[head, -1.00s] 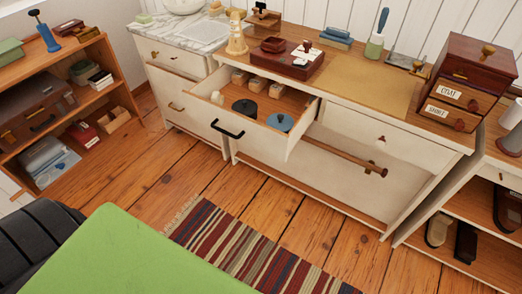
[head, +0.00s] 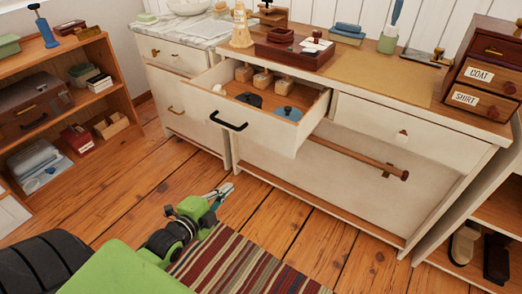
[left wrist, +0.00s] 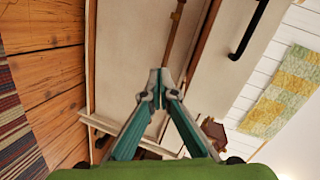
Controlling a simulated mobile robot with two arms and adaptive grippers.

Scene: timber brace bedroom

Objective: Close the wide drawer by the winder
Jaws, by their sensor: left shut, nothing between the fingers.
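The wide cream drawer (head: 250,127) stands pulled out from the cream dresser in the head view. Its black bar handle (head: 229,122) is on the front. Inside lie several wooden blocks (head: 263,80), a black lidded item (head: 249,100) and a blue lidded item (head: 288,113). My left gripper (head: 226,188) is shut and empty, low in front of the dresser and below the drawer, apart from it. In the left wrist view my left gripper (left wrist: 158,86) has its fingertips together; the black handle (left wrist: 248,30) shows at upper right. My right gripper is not in view.
A striped rug (head: 235,262) lies on the plank floor below my left arm. A wooden shelf unit (head: 118,85) stands at left. A wooden rail (head: 360,157) with a knob end crosses the dresser's lower front. Open floor (head: 300,215) lies before the dresser.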

